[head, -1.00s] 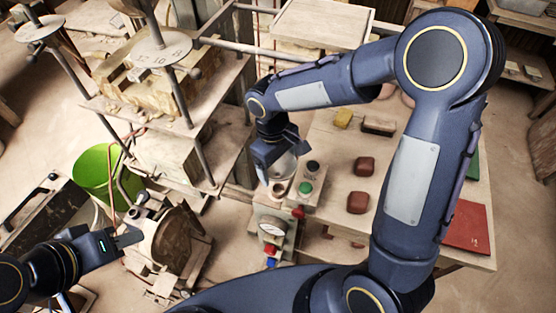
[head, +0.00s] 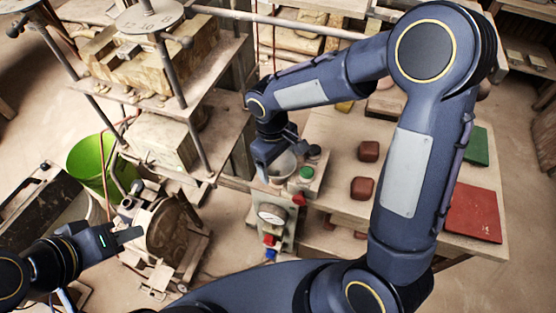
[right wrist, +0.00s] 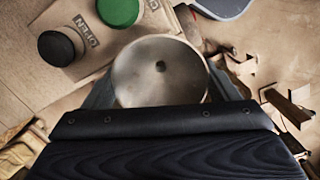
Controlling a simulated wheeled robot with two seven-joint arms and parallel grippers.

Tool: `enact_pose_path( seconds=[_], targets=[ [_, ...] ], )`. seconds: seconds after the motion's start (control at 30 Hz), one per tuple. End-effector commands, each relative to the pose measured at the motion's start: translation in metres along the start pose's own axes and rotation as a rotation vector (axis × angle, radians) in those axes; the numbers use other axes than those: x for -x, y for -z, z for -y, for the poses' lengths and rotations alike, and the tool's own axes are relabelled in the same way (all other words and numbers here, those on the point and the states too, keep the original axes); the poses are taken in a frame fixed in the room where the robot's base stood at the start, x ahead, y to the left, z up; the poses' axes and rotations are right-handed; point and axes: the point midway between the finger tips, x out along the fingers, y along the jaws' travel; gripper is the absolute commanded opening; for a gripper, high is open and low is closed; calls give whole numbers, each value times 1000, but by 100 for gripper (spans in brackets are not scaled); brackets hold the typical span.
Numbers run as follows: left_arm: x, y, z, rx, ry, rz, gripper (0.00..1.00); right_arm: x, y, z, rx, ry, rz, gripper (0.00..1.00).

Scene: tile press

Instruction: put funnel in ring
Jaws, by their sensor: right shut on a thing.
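The funnel is a pale grey, round, shallow cone (head: 284,164). My right gripper (head: 274,160) is shut on it, above the control box. In the right wrist view the funnel (right wrist: 160,72) lies between the fingers, with a dark hole near its middle. I cannot make out the ring now; the funnel and gripper cover the spot beside the buttons. I cannot tell whether the funnel touches anything below. My left gripper (head: 125,237) is at the lower left, far from the funnel, and its opening is unclear.
A green button (head: 307,173) and a black button (head: 314,151) stand close right of the funnel. A gauge (head: 271,214) is below. The wooden table (head: 330,205) holds red-brown blocks (head: 362,188). A shelf rack stands left, with a green bucket (head: 92,165).

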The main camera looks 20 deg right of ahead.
Motion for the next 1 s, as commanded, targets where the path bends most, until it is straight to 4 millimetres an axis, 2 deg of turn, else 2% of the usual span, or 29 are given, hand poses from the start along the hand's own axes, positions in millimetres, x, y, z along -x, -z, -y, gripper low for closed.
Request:
enact_pose_path(
  seconds=[0.17,0.2,0.33,0.57,0.67,1.0],
  targets=[
    [0,0,0,0,0,0,36,0,0,0,0,0,0,58],
    [0,0,0,0,0,0,36,0,0,0,0,0,0,85],
    [0,0,0,0,0,0,36,0,0,0,0,0,0,100],
    [0,0,0,0,0,0,36,1,0,-1,-1,-1,0,100],
    [0,0,0,0,0,0,36,7,0,-1,-2,-2,-3,100],
    [-3,-1,1,0,0,0,36,61,1,1,1,-1,-5,100]
  ],
)
